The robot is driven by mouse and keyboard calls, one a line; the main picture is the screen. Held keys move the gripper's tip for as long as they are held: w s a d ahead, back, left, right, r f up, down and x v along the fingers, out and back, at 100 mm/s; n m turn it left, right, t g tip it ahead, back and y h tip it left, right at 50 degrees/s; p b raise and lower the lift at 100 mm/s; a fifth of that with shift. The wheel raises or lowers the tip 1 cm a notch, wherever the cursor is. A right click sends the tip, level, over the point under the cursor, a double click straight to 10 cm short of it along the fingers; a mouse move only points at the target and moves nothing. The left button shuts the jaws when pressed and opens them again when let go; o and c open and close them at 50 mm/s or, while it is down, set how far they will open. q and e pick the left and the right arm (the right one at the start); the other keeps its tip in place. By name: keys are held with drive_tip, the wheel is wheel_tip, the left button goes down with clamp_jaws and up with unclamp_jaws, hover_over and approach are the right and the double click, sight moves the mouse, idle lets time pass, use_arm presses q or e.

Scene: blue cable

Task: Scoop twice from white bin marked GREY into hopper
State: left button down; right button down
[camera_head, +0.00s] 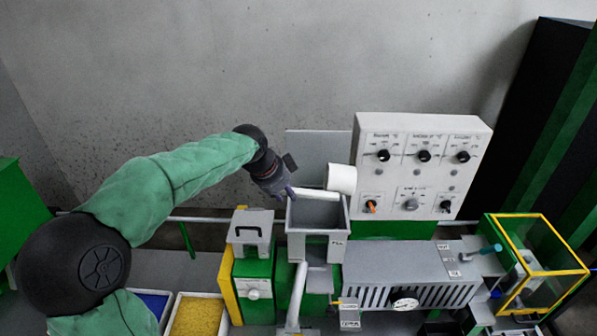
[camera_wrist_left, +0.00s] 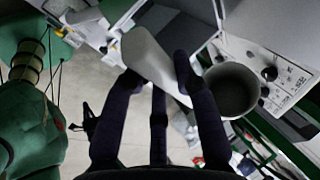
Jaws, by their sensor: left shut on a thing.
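My left gripper (camera_head: 282,188) is shut on the white handle of a scoop (camera_head: 342,179). The scoop's round cup is at the right end of the handle, above the right rear rim of the grey square hopper (camera_head: 318,213). The cup looks tipped onto its side. In the left wrist view the gripper fingers (camera_wrist_left: 155,76) straddle the handle, and the cup (camera_wrist_left: 232,90) shows its dark grey inside, with no clear contents. The hopper's inside looks grey; I cannot tell how full it is. I see no bin marked GREY. My right gripper is not in view.
White bins with blue pellets (camera_head: 153,303) and yellow pellets (camera_head: 198,317) stand at lower left. A white control panel (camera_head: 422,170) with knobs rises right of the hopper. A grey vented barrel housing (camera_head: 410,275) and a yellow-framed guard (camera_head: 538,258) are to the right.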

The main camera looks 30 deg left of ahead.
use_arm(q)
drive_tip(key=shift+w+r, duration=0.3)
drive_tip(key=shift+r, duration=0.05)
drive_tip(key=r+p, duration=0.2)
drive_tip(key=shift+s+d+g+y+p, duration=0.2)
drive_tip(key=shift+s+g+y+p, duration=0.1)
drive_tip(key=shift+s+y+p, duration=0.1)
drive_tip(key=r+y+p, duration=0.1)
drive_tip(key=w+d+r+g+y+p, duration=0.1)
drive_tip(key=r+p, duration=0.1)
drive_tip(key=r+m+y+p, duration=0.1)
drive_tip(key=p, duration=0.1)
drive_tip(key=shift+w+d+r+g, duration=0.3)
drive_tip(key=shift+d+r+g, duration=0.05)
drive_tip(key=shift+g, duration=0.05)
drive_tip(key=w+d+r+m+g+y+p, duration=0.2)
drive_tip(key=w+d+r+g+y+p, duration=0.2)
drive_tip(key=d+r+y+p, duration=0.4)
wheel_tip(320, 180, up, 4)
drive_tip(key=shift+w+d+f+m+g+y+p, duration=0.1)
drive_tip(key=shift+w+d+m+g+y+p, duration=0.3)
drive_tip(key=shift+w+y, duration=0.45)
drive_tip(key=shift+s, duration=0.25)
